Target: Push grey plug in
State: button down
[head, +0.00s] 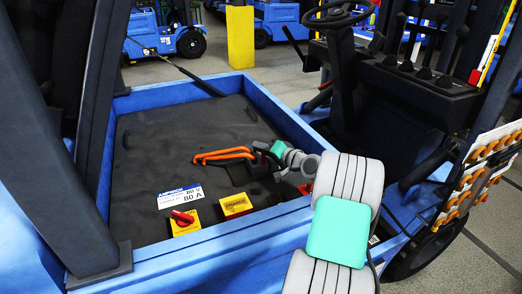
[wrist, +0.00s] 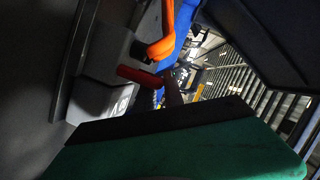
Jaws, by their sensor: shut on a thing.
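The grey plug (wrist: 103,50) shows in the wrist view as a pale grey block, with an orange cable (wrist: 160,30) beside it. A second pale grey block (wrist: 98,103) lies just below it; I cannot tell if the two are joined. In the head view, orange cables (head: 225,154) run over the dark deck to my gripper (head: 264,160), which is low over the right side of the deck. It is shut on the plug, but my wrist and the dark gripper body hide the fingertips and the grip. How far the plug sits in its socket is hidden.
The blue rim (head: 270,105) of the truck's compartment surrounds the dark deck (head: 150,140). A steering wheel and levers (head: 405,62) stand at right. The deck's left is clear.

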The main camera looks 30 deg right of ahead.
jog(key=c, duration=1.5)
grip_release()
jog(key=shift+s+d+f, duration=0.1)
jog(key=shift+f, duration=0.15)
jog(key=shift+o, duration=0.2)
jog(key=v, duration=0.7)
jog(key=shift+s+b, duration=0.35)
jog(key=shift+r, duration=0.15)
